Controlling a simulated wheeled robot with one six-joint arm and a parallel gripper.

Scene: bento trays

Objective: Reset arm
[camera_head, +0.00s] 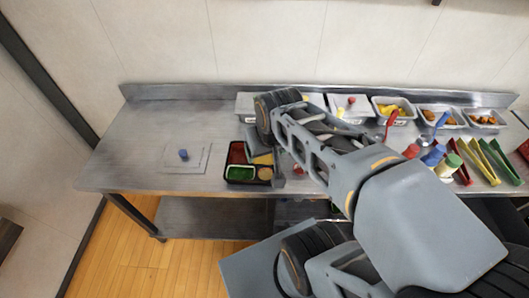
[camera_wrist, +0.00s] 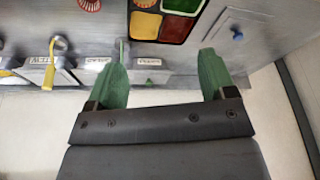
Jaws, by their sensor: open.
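My gripper (camera_wrist: 165,50) is open in the wrist view, its two green fingers spread wide with nothing between them. Beyond the fingertips, at the top of the wrist view, is part of the bento tray (camera_wrist: 133,36) with red, yellow and green compartments. The same bento tray (camera_head: 226,178) sits on the steel counter in the head view, partly covered by my arm. In the head view the fingers cannot be made out clearly behind my arm.
A flat grey plate with a blue knob (camera_head: 183,154) lies left of the tray. Food bins (camera_head: 392,109) line the counter's back. The steel counter's left end (camera_head: 124,160) is clear.

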